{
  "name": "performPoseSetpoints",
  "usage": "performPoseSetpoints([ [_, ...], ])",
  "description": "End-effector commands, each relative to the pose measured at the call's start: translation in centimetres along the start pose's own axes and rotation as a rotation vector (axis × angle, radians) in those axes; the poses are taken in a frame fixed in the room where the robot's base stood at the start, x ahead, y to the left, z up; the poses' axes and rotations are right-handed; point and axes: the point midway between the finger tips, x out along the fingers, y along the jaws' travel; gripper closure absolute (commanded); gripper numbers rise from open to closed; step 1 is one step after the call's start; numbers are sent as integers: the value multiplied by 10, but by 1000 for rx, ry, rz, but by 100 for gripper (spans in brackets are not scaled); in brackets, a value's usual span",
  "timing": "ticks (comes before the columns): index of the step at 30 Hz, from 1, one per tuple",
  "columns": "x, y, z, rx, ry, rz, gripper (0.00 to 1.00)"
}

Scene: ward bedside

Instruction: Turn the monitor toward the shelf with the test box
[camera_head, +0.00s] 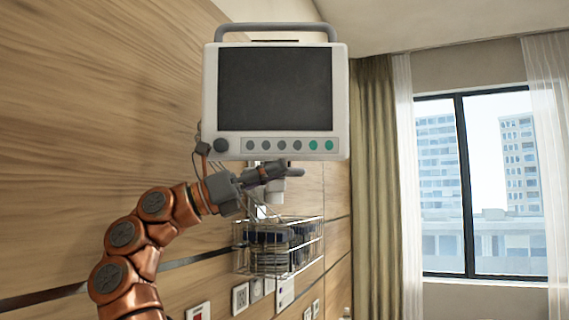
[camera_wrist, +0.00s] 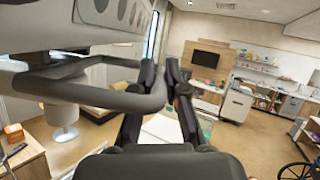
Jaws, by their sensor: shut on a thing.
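The monitor (camera_head: 275,90) is a white unit with a dark screen, a row of buttons and a grey top handle. It hangs on the wood wall, its screen facing my head camera. A grey bar handle (camera_head: 295,172) sticks out below it; the bar also shows as a loop in the wrist view (camera_wrist: 115,100), under the monitor's underside (camera_wrist: 60,22). My gripper (camera_head: 266,172) is shut on this bar; its dark fingers close at the bar's end in the wrist view (camera_wrist: 177,88). I cannot make out the test box or tell which shelf holds it.
A wire basket (camera_head: 278,248) hangs on the wall below the monitor. A curtain (camera_head: 374,190) and window (camera_head: 480,185) stand to the right. The wrist view shows a white cabinet (camera_wrist: 238,103), a cluttered counter (camera_wrist: 262,88), a wheelchair (camera_wrist: 297,172) and open floor.

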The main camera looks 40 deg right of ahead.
Motion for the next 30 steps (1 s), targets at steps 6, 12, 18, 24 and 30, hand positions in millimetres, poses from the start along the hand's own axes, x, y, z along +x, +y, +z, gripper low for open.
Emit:
performPoseSetpoints([
  [6,-2,-2,2,-25,11,-57,100],
  [12,-1,-2,0,-32,15,-75,100],
  [18,0,-2,-1,-33,16,-77,100],
  [24,0,-2,0,-33,16,-76,79],
  [30,-1,-2,0,-32,15,-74,63],
])
